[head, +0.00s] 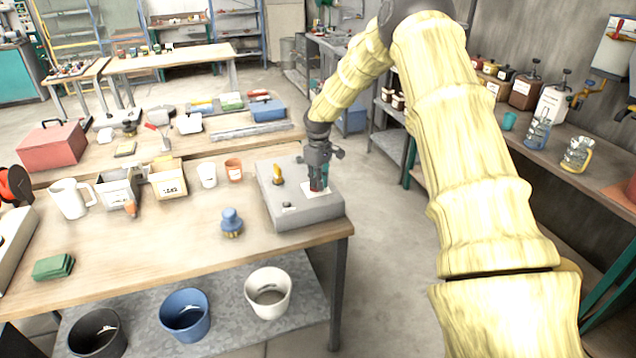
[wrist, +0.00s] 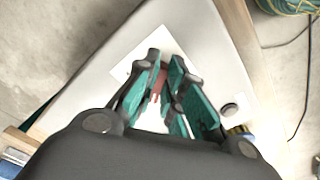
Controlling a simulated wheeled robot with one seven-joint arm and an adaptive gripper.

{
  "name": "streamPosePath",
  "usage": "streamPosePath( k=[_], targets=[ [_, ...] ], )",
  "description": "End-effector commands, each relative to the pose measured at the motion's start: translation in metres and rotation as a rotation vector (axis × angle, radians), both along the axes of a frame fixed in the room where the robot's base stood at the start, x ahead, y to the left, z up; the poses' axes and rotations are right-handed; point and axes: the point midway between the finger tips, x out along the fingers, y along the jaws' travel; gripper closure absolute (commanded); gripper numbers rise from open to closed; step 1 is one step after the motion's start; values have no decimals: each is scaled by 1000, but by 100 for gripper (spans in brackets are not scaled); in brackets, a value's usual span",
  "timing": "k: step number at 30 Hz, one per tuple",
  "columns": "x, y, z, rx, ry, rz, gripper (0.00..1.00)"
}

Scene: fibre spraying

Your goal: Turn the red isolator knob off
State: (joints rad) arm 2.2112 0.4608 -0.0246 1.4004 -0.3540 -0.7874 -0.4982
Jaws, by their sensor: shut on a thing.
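The red isolator knob (wrist: 159,84) stands on a white plate on the sloped top of a grey control box. In the wrist view it shows between the green fingers of my gripper (wrist: 162,92), which is shut on it. In the head view my gripper (head: 318,183) points down onto the right part of the grey box (head: 305,213). The fingers hide most of the knob there, so which way it points cannot be told. The white plate (head: 309,188) shows around the fingertips.
The box also bears a yellow lever (head: 278,175) and a small dark button (head: 287,206). The box stands at the right end of a wooden bench (head: 180,270). A blue-topped brush (head: 231,222), cups and bins stand to its left. Open floor lies right of the bench.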

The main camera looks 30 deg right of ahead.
Motion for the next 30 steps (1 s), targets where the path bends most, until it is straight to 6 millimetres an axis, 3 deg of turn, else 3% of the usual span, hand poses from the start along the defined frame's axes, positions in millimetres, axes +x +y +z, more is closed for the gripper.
streamPosePath(
  k=[9,24,25,27,30],
  targets=[
    [0,-3,-1,-2,1,101,100],
    [0,-3,0,-3,1,117,100],
    [0,-3,0,-3,1,117,84],
    [0,-3,0,-3,1,117,71],
    [1,-2,0,-1,1,118,68]
  ],
)
